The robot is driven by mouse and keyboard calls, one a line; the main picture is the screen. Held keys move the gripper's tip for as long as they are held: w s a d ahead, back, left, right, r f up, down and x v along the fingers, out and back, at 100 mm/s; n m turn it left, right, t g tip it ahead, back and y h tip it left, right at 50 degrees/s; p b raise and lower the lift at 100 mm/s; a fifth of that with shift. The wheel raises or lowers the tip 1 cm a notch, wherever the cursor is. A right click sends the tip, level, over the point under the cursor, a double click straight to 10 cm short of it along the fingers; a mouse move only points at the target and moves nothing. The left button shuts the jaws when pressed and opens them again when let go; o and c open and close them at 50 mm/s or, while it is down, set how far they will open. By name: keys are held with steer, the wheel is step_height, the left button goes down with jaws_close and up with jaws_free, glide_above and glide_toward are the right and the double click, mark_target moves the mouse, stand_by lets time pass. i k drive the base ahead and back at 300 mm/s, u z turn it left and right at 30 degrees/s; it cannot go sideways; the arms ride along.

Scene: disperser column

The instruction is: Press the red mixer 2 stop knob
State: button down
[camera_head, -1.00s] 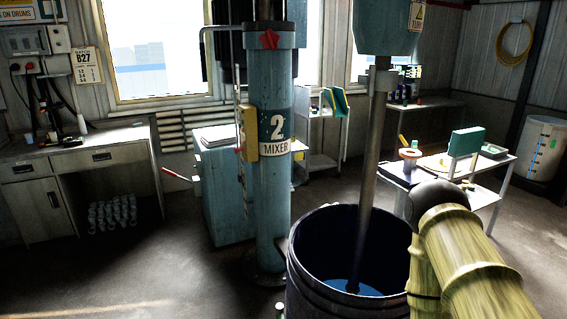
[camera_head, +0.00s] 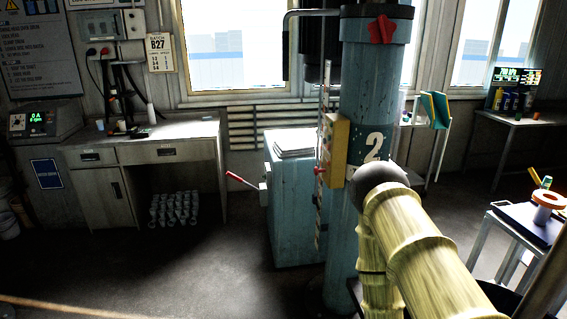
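The blue mixer column (camera_head: 368,100) marked "2" stands right of centre in the head view. A yellow control box (camera_head: 337,145) is mounted on its left side, seen at an angle. A small red knob-like part (camera_head: 320,170) shows at the box's left face; its shape is too small to tell. A larger red star-shaped knob (camera_head: 381,29) sits near the column's top. My arm, in a yellowish ribbed sleeve with a dark round joint, rises from the lower right and covers the column's lower label. My gripper is not in view.
A blue cabinet (camera_head: 297,215) with a red-handled lever (camera_head: 240,181) stands left of the column. A desk (camera_head: 150,148) is farther left. A small table (camera_head: 520,222) is at the right. The floor at lower left is clear.

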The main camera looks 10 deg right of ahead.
mark_target(317, 171)
steer(key=u, duration=0.05)
steer(key=i, duration=1.15)
